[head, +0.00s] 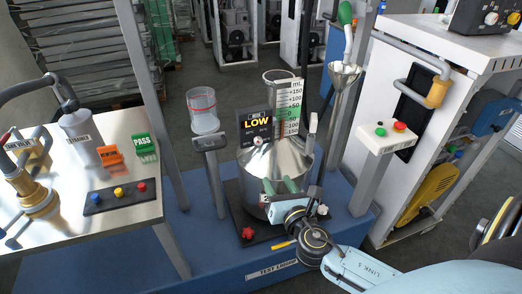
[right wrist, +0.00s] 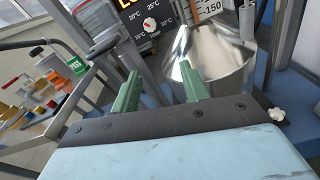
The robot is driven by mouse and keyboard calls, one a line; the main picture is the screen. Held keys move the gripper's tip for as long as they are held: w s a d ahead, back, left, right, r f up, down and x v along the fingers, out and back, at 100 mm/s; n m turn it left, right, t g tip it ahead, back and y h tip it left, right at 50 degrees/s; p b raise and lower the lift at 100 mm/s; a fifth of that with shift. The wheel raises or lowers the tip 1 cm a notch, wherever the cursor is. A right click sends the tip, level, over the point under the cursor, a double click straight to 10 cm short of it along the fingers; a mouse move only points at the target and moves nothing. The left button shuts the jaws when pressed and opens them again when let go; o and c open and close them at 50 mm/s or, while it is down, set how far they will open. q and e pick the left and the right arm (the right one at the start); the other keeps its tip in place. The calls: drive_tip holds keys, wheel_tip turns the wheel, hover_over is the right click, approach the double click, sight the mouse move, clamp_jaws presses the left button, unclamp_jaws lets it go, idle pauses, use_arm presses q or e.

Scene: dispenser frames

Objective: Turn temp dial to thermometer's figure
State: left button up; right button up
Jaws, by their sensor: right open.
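A black panel (head: 256,125) reading "LOW" stands behind the steel can. The temp dial, a small white knob with a red pointer, sits low on that panel in the right wrist view (right wrist: 150,24), ringed by °C marks including 15, 20 and 25. The dial is tiny in the head view (head: 258,141). My right gripper (head: 280,186) is open and empty in front of the can; its green fingers stand apart in the right wrist view (right wrist: 160,88), below the dial and not touching it. I cannot make out a thermometer or its figure. My left gripper is out of view.
The steel can (head: 290,160) stands close beyond my right gripper. A clear cylinder with an mL scale (head: 284,100) rises behind it. A clear cup on a post (head: 203,108) is left; a funnel stand (head: 343,75) is right. A steel table (head: 170,205) holds several items.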

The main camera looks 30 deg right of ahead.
sight(259, 143)
drive_tip(key=shift+n+t, duration=0.5)
drive_tip(key=x, duration=0.4)
drive_tip(key=r+x, duration=0.1)
drive_tip(key=x, duration=0.4)
drive_tip(key=r+x, duration=0.1)
drive_tip(key=x, duration=0.3)
drive_tip(key=shift+w+a+r+b, duration=0.1)
drive_tip(key=shift+w+r+b, duration=0.2)
drive_tip(key=shift+b, duration=0.1)
clamp_jaws()
